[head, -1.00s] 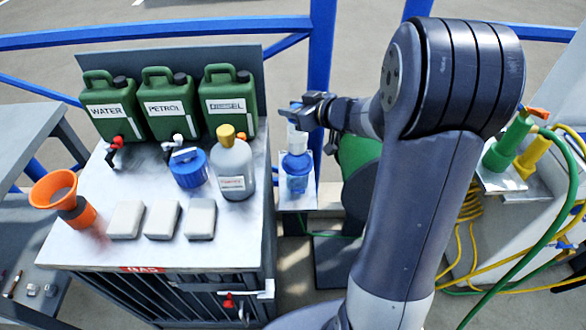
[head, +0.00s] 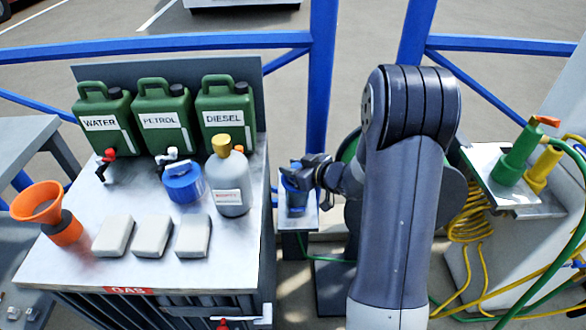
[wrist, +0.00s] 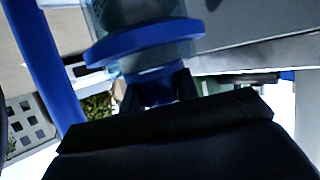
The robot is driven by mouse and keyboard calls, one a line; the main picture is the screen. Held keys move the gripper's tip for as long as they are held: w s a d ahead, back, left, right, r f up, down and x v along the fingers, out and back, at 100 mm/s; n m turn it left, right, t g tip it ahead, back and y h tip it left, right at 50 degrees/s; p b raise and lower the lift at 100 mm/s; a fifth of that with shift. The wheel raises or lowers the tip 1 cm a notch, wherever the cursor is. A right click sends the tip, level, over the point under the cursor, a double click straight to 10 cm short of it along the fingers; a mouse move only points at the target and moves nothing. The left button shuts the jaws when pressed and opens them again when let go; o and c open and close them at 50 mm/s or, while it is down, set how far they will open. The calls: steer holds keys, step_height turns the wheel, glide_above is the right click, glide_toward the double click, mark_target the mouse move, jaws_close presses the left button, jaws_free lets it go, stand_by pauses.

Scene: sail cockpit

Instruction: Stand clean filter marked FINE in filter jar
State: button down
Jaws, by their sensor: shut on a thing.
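The filter jar (head: 297,201) is a clear blue-tinted cup standing on a small shelf right of the bench. In the wrist view its clear wall and blue collar (wrist: 145,42) fill the upper middle. My gripper (head: 301,172) is low, right at the jar's mouth. It is shut on the filter, whose blue end (wrist: 155,90) shows between the fingers in the wrist view. The filter's white body is not in sight in the head view; it appears to be down inside the jar. The FINE mark cannot be seen.
Left of the jar, the bench holds a grey bottle with a yellow cap (head: 229,180), a blue round lid (head: 184,184), several pale blocks, an orange funnel (head: 45,203) and green cans (head: 228,112). Blue rails (head: 322,60) stand behind. Hoses (head: 470,215) lie right.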

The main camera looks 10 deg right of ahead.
steer(key=c, duration=1.1)
jaws_free()
steer(key=shift+s+d+r, duration=0.1)
steer(key=shift+r, duration=0.05)
steer(key=p+v, duration=0.2)
steer(key=v, duration=0.9)
steer(key=shift+s+d, duration=0.2)
steer(key=shift+s, duration=0.05)
